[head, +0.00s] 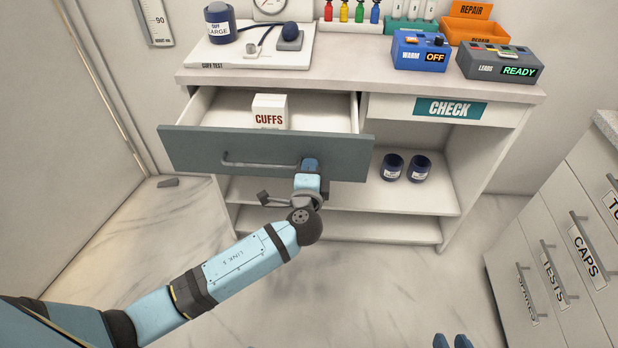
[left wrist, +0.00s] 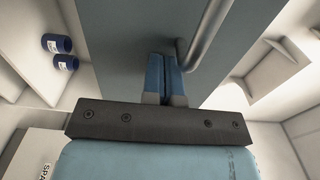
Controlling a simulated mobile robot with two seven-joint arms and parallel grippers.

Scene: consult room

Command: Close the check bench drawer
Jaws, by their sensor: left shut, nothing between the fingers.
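The check bench drawer (head: 200,148) is pulled out, with its grey front standing clear of the bench body. A white CUFFS box (head: 269,111) stands inside it. A bar handle (head: 258,165) runs along the front and also shows in the left wrist view (left wrist: 207,35). My left gripper (head: 310,163) is shut and empty, its fingertips at the drawer front beside the handle's right end. In the left wrist view the blue fingers (left wrist: 165,78) point at the grey front (left wrist: 115,35); contact is unclear. My right gripper (head: 453,341) shows only as two separated blue fingertips at the bottom edge.
The check bench top (head: 350,70) carries a cuff test board, coloured bottles, an orange repair tray (head: 475,27) and two boxes reading OFF and READY. Two dark blue jars (head: 392,167) stand on the shelf right of the drawer. A drawer cabinet (head: 545,240) stands at right.

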